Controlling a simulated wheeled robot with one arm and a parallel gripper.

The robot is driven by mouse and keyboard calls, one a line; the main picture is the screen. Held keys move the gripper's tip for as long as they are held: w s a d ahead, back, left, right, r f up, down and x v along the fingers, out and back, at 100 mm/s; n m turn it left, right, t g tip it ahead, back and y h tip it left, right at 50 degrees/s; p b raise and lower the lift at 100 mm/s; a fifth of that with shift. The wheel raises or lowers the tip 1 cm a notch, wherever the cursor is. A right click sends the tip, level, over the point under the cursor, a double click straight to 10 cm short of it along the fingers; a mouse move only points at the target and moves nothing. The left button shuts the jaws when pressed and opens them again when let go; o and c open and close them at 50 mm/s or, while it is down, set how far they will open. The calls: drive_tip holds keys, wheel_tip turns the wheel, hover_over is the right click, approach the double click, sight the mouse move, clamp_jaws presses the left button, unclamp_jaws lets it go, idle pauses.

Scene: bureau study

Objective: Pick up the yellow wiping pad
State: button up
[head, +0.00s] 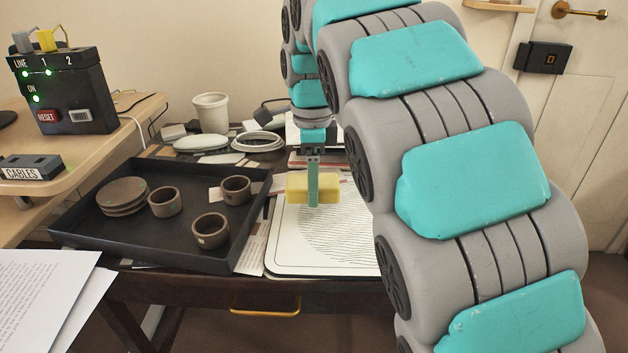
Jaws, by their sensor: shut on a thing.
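The yellow wiping pad (328,186) is a small block in the middle of the head view. My gripper (313,190) reaches down from above and is shut on the pad, with a teal finger across its near face. The pad appears just above the far part of a white board with dark curved lines (318,247). I cannot tell whether the pad touches the board. My arm hides the board's right side.
A black tray (131,241) with brown cups (210,231) and stacked saucers (123,195) stands left of the board. A white pot (211,112) and cluttered dishes are behind. A black box with green lights (66,92) stands on the left desk.

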drive_tip(key=s, duration=0.4)
drive_tip(key=s+a+r+b, duration=0.1)
drive_tip(key=s, duration=0.4)
drive_tip(key=s+a, duration=0.1)
drive_tip(key=s, duration=0.4)
drive_tip(key=shift+r, duration=0.15)
